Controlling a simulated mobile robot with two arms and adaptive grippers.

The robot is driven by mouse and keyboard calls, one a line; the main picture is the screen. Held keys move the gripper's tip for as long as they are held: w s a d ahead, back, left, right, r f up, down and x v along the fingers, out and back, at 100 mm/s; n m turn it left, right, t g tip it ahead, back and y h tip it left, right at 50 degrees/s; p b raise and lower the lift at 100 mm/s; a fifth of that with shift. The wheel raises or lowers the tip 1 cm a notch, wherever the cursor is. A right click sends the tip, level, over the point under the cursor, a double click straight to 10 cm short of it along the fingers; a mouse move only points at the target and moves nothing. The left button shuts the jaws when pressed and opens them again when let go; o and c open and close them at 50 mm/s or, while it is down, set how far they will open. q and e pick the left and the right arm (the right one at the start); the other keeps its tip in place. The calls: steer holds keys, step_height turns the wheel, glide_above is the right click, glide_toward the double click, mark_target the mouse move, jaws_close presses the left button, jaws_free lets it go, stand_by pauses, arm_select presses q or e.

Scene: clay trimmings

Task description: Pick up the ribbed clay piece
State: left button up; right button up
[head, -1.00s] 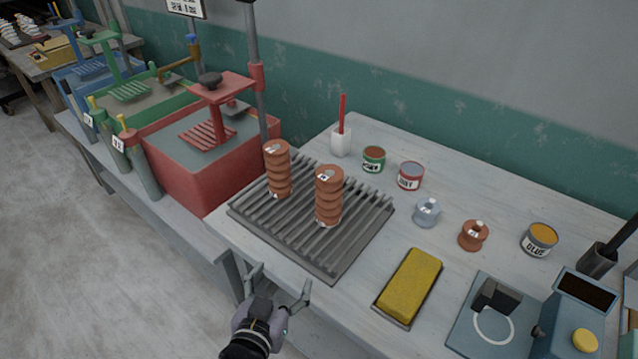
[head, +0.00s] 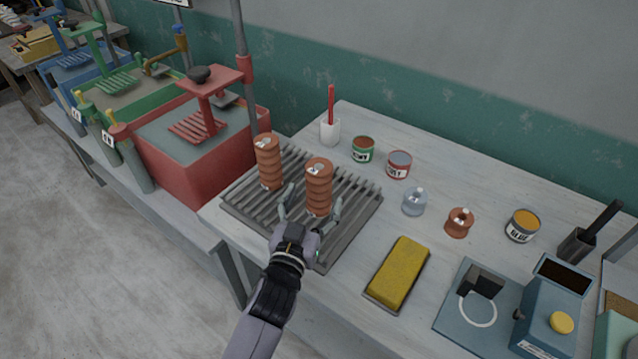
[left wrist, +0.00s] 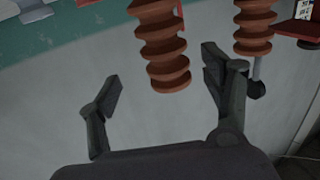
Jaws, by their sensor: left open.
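Two ribbed terracotta clay pieces stand upright on a grey slatted rack (head: 350,222). The nearer ribbed clay piece (head: 319,183) has a small pale tag on top; the other ribbed piece (head: 268,160) stands behind and to its left. My left gripper (head: 312,202) is open and empty at the near side of the nearer piece, its fingers spread toward either side of it. In the left wrist view the nearer piece (left wrist: 163,45) shows ahead between the open fingers, and the other piece (left wrist: 254,27) shows beyond the right finger. Contact cannot be made out. My right gripper is not in view.
A yellow sponge (head: 399,272) lies right of the rack. Paint tins (head: 363,150), small knobbed weights (head: 414,202) and a glue tin (head: 523,225) stand on the bench. A red press (head: 205,140) is close on the left.

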mark_target(315, 187)
arm_select(q)
steer(key=shift+x, duration=0.8)
steer(key=shift+w+r, duration=0.15)
steer(key=shift+w, duration=0.1)
steer(key=x, duration=0.1)
steer(key=p+x, duration=0.2)
steer(key=x, duration=0.1)
steer(key=shift+w+a+r, duration=0.2)
steer(key=shift+a+r, duration=0.05)
steer(key=shift+w+d+f, duration=0.1)
steer(key=shift+w, duration=0.1)
steer(key=shift+s, duration=0.1)
steer(key=shift+c, duration=0.3)
steer(key=shift+c, duration=0.7)
jaws_close()
